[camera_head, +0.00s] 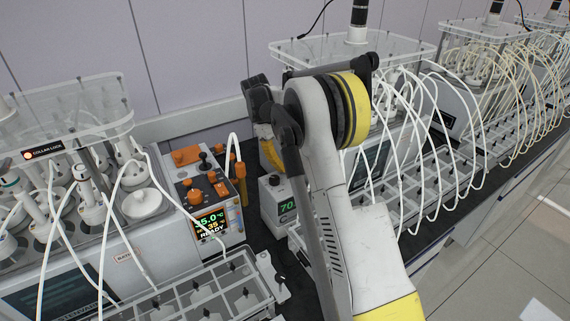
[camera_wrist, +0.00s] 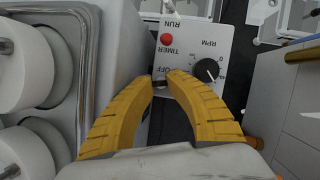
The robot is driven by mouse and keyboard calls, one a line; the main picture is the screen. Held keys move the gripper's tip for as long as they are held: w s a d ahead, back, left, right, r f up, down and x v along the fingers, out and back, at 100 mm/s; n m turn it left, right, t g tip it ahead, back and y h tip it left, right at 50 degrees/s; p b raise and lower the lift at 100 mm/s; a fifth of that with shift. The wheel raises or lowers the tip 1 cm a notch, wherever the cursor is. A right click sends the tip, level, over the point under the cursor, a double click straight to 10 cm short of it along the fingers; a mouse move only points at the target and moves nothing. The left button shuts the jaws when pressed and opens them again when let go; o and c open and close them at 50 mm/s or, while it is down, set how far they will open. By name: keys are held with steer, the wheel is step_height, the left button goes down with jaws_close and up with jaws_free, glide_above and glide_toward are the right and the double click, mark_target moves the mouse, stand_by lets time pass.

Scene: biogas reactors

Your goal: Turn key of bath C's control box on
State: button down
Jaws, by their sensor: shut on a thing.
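In the wrist view, the two yellow fingers of my gripper (camera_wrist: 160,83) close together over a white control panel (camera_wrist: 187,62). They are shut on a small dark piece beside the OFF lettering, which looks like the key; the fingertips mostly cover it, so I cannot tell its angle. The panel carries RUN and TIMER lettering, a red button or lamp (camera_wrist: 166,39) and a black RPM knob (camera_wrist: 208,70). In the head view, my arm hides most of the gripper, and the fingers show as a little yellow behind the arm.
In the head view, a control unit (camera_head: 204,190) with orange knobs and a READY display stands to the left. A small box (camera_head: 275,203) showing 70 stands beside my arm. Racks (camera_head: 190,301) and looping white tubes crowd both sides. Pale round vessels (camera_wrist: 29,63) lie left in the wrist view.

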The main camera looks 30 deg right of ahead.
steer(key=shift+d+m, duration=0.1)
steer(key=shift+m, duration=0.4)
steer(key=c, duration=1.6)
jaws_free()
steer(key=shift+s, duration=0.1)
steer(key=shift+o, duration=0.2)
